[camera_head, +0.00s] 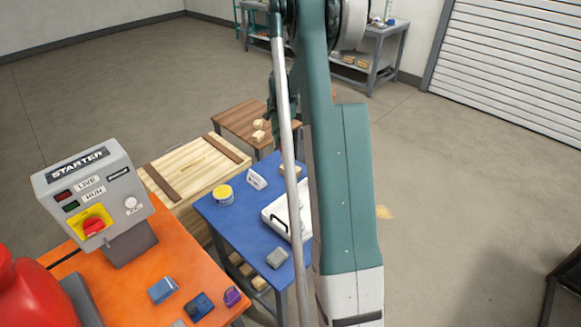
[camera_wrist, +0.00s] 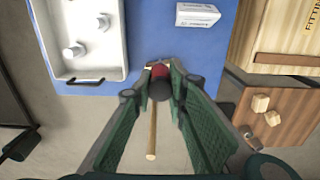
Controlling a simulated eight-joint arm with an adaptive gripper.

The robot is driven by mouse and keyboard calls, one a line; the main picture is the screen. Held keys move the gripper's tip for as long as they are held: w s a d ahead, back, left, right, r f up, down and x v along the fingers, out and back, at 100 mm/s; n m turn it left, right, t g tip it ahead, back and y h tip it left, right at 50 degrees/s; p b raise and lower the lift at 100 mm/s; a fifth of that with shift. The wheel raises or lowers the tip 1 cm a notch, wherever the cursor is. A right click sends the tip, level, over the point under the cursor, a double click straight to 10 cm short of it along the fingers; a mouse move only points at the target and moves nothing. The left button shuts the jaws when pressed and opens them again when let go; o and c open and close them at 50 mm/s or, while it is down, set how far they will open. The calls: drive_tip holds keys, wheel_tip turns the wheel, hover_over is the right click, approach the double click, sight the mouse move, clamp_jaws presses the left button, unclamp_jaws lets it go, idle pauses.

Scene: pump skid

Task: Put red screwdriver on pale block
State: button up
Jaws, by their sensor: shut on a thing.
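My gripper (camera_wrist: 160,76) is shut on a red thing with a dark grey end (camera_wrist: 160,71), which looks like the red screwdriver seen nearly end-on. Its shaft is not visible. The grip is over the edge of the blue table, clear of the pale blocks. Two small pale wooden blocks, one (camera_wrist: 261,103) and another (camera_wrist: 272,118), lie close together on the brown wooden table at the right in the wrist view. The same two show in the head view, one (camera_head: 258,125) behind the other (camera_head: 258,137). In the head view my arm hides the held thing.
The blue table (camera_head: 222,222) carries a white tray (camera_wrist: 118,40), a white box (camera_wrist: 197,15), a yellow tin (camera_head: 224,194) and a grey block (camera_head: 277,258). A wooden handle (camera_wrist: 152,132) juts past its edge below my gripper. A wooden crate (camera_head: 180,150) stands beside the brown table.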

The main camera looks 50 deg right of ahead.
drive_tip(key=w+d, duration=0.1)
drive_tip(key=d, duration=0.5)
drive_tip(key=shift+d+r+p, duration=0.15)
drive_tip(key=shift+d+p, duration=0.15)
drive_tip(key=shift+p, duration=0.1)
wheel_tip(320, 180, down, 6)
idle(0.4)
drive_tip(key=shift+f, duration=0.2)
drive_tip(key=shift+f+b, duration=0.3)
drive_tip(key=shift+f, duration=1.45)
drive_tip(key=shift+f, duration=0.15)
drive_tip(key=o, duration=0.9)
drive_tip(key=shift+c, duration=0.2)
drive_tip(key=shift+o, duration=0.3)
